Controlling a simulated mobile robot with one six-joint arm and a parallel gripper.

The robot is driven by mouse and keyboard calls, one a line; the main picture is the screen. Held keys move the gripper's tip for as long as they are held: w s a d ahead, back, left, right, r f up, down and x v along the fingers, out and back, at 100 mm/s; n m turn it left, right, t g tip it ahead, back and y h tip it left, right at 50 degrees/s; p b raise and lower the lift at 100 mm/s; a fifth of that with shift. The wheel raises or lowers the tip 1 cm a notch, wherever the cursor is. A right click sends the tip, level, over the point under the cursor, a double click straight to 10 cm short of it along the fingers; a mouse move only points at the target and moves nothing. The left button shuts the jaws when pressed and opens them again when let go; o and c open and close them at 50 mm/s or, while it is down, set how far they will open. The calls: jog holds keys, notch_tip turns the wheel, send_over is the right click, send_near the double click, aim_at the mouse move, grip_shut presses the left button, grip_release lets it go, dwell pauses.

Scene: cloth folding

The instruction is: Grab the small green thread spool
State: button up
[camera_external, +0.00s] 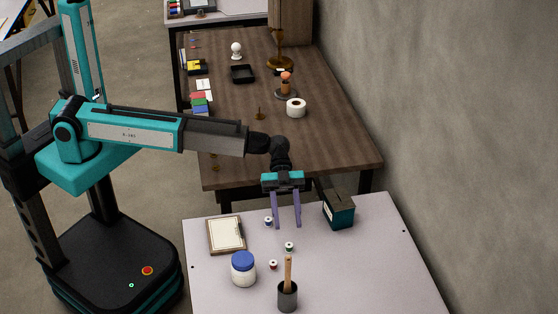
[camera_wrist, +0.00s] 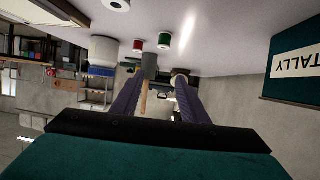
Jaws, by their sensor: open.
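The small green thread spool (camera_external: 289,247) stands on the light table, just in front of and below my gripper (camera_external: 286,226). In the wrist view, which looks upside down, the green spool (camera_wrist: 164,40) shows beyond my purple fingers (camera_wrist: 158,78), apart from them. My gripper is open with nothing between its fingers; the fingers point down toward the table. A red spool (camera_external: 273,265) stands to the left of and nearer the camera than the green one. A blue spool (camera_external: 268,221) stands just left of my fingers.
A white jar with a blue lid (camera_external: 243,270) and a dark cup with a wooden handle (camera_external: 287,295) stand near the front. A teal box (camera_external: 340,215) stands right of my gripper. The table's right side is clear.

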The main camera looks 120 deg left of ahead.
aim_at(289, 243)
jog(key=shift+f, duration=0.8)
jog(key=shift+f, duration=0.1)
jog(key=shift+f, duration=0.55)
jog(key=shift+w+d+f+p, duration=0.3)
jog(key=shift+d+f+p, duration=0.05)
jog(key=shift+f, duration=0.35)
jog(key=shift+w+d+f+p, duration=0.25)
jog(key=shift+d+f+p, duration=0.05)
jog(key=shift+f, duration=0.35)
jog(key=shift+w+d+f, duration=0.3)
jog(key=shift+w+d, duration=0.05)
jog(key=shift+d, duration=0.1)
grip_shut()
